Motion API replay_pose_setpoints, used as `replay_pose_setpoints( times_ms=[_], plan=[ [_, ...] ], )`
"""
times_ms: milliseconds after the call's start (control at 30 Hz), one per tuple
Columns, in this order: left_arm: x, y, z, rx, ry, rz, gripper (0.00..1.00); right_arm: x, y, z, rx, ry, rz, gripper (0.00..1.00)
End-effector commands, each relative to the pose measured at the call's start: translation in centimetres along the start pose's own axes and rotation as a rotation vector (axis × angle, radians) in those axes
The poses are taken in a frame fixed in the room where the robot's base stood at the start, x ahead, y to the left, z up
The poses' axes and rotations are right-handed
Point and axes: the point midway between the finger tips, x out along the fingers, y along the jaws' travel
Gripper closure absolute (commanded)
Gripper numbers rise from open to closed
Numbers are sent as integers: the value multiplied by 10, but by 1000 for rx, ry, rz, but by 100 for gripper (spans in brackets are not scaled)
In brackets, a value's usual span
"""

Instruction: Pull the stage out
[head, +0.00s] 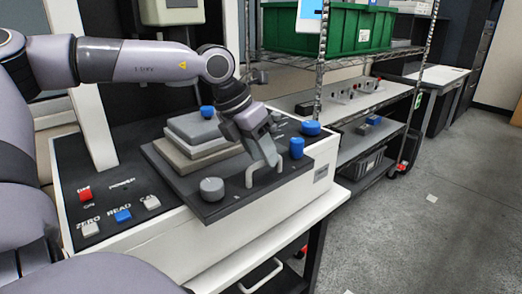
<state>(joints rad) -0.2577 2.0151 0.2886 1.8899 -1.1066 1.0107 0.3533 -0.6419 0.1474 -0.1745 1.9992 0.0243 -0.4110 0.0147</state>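The stage (222,203) is a dark flat plate on top of the white-sided measuring machine (215,240). A stack of grey blocks (190,160) sits on it. A light grey bar handle (251,176) stands near its front edge. My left gripper (271,163) points down at the handle, with its fingertips at or against the bar. The fingers overlap in this view, so I cannot tell whether they are closed around it. My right gripper is not in view.
A grey knob (212,189) and blue knobs (297,147) flank the handle. Red, white and blue (122,215) buttons are on the left panel. A wire shelf with a green bin (345,30) stands behind. Grey floor (440,180) is open at right.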

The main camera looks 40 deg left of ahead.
Motion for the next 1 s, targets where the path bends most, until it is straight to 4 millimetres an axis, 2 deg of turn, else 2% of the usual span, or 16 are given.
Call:
replay_pose_setpoints(
  times_ms=[167, 600, 1000],
  plan=[
    [-11, 0, 1, 0, -5, 0, 61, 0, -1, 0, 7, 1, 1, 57],
    [-64, 0, 1, 0, -3, 0, 61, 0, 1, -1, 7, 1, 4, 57],
    [-72, 0, 0, 0, 1, 0, 61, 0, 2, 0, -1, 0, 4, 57]
  ],
)
